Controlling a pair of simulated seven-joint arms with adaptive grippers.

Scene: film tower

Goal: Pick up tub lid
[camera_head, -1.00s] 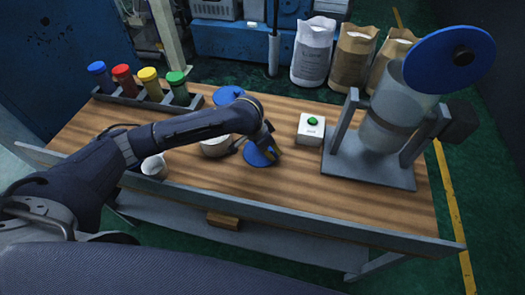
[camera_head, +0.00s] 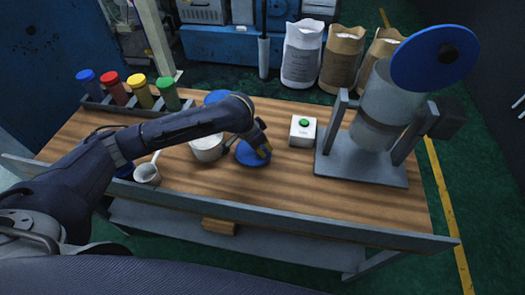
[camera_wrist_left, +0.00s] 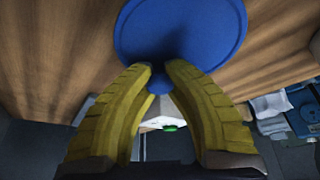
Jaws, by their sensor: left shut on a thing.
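The tub lid, a flat blue disc (camera_head: 245,157), is at the middle of the wooden table, to the right of the white tub (camera_head: 206,153). My left gripper (camera_head: 264,150) is at the lid. I cannot tell whether the lid touches the table. My arm partly hides the tub. My right gripper is out of view.
A white box with a green button (camera_head: 303,131) and a drum machine with a blue disc (camera_head: 435,57) stand to the right. Several coloured bottles stand in a rack (camera_head: 130,109). The right front of the table is clear.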

